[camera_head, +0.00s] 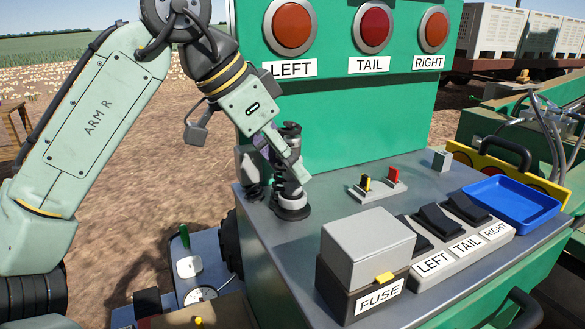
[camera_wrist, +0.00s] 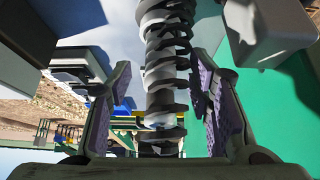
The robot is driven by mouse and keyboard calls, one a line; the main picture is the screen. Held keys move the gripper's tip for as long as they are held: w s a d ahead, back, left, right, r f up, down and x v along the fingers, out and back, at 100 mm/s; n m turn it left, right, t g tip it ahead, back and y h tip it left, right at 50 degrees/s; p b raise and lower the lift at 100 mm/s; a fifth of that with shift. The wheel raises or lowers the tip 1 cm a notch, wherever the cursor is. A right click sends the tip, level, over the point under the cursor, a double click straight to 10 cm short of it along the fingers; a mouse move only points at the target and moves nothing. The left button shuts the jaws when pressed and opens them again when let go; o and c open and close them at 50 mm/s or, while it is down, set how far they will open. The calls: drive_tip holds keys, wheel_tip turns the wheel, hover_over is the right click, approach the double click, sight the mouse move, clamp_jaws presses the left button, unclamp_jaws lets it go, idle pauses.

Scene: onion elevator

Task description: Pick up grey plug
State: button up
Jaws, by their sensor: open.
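My gripper (camera_head: 272,165) is at the back left corner of the console, beside an upright ribbed post (camera_head: 291,203) on a round dark base. In the wrist view, my open gripper (camera_wrist: 166,85) has its purple-padded fingers on either side of a black-and-grey ribbed, coil-like piece (camera_wrist: 165,50); a gap shows on the left, and contact on the right is unclear. A small grey block (camera_head: 441,160) stands at the console's back right and could be the grey plug. I cannot tell for sure which part is the plug.
The grey console (camera_head: 335,195) holds yellow and red switches (camera_head: 380,184), a grey-lidded FUSE box (camera_head: 367,255), black rocker switches (camera_head: 437,220) and a blue tray (camera_head: 513,200). A green panel (camera_head: 350,115) with red lamps rises behind.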

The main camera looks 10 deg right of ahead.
drive_tip(key=shift+x, duration=0.9)
drive_tip(key=shift+c, duration=0.2)
clamp_jaws()
